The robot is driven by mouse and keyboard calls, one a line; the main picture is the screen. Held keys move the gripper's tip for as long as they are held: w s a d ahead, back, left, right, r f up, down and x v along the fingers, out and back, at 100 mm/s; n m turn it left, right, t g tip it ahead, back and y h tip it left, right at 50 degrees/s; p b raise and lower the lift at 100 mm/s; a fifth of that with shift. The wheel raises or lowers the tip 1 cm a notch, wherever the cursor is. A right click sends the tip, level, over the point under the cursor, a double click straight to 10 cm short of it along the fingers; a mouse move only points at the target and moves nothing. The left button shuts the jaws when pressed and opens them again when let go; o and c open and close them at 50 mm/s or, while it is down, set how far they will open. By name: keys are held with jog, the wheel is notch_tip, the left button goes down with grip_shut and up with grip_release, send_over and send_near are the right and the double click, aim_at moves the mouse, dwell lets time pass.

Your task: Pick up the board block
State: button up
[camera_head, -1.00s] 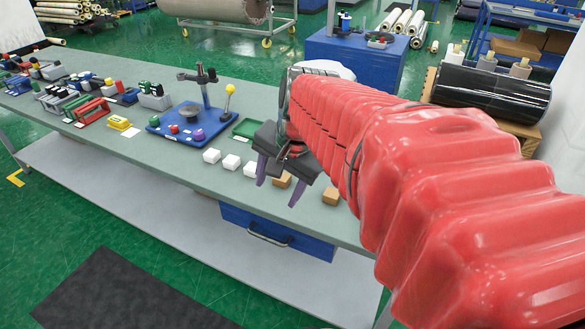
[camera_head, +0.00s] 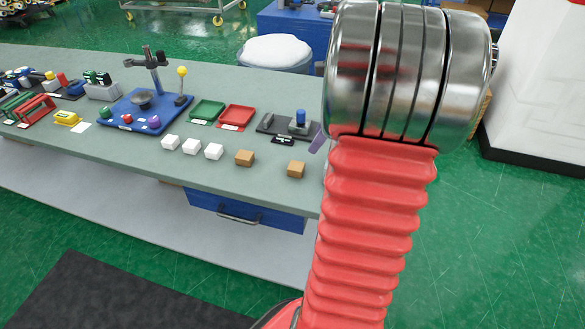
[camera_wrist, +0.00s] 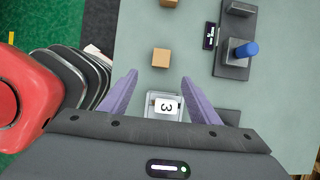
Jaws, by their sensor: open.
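Two tan, board-coloured blocks lie on the grey-green bench, a left one (camera_head: 245,158) and a right one (camera_head: 296,169). The wrist view shows the right one (camera_wrist: 160,58) just past my fingertips, roughly centred between them and not held. The other tan block (camera_wrist: 168,3) is cut by the top edge there. My gripper (camera_wrist: 160,78) is open, with two purple fingers spread and no block between their tips. In the head view my arm hides most of it; one purple finger shows right of the tan blocks.
Three white blocks (camera_head: 191,146) sit left of the tan ones. Behind stand a dark fixture with a blue cylinder (camera_head: 300,118), a red tray (camera_head: 236,116) and a green tray (camera_head: 207,111). The bench's front edge is close.

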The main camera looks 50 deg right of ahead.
send_over(297, 166)
jog(key=s+d, duration=0.1)
jog(key=s, duration=0.2)
notch_tip(297, 166, down, 8)
jog(key=shift+w+r, duration=0.15)
jog(key=shift+r, duration=0.05)
jog(key=shift+f, duration=0.15)
jog(key=shift+w+x, duration=0.2)
jog(key=shift+x, duration=2.4)
jog(key=shift+c, duration=0.4)
jog(key=c, duration=1.1)
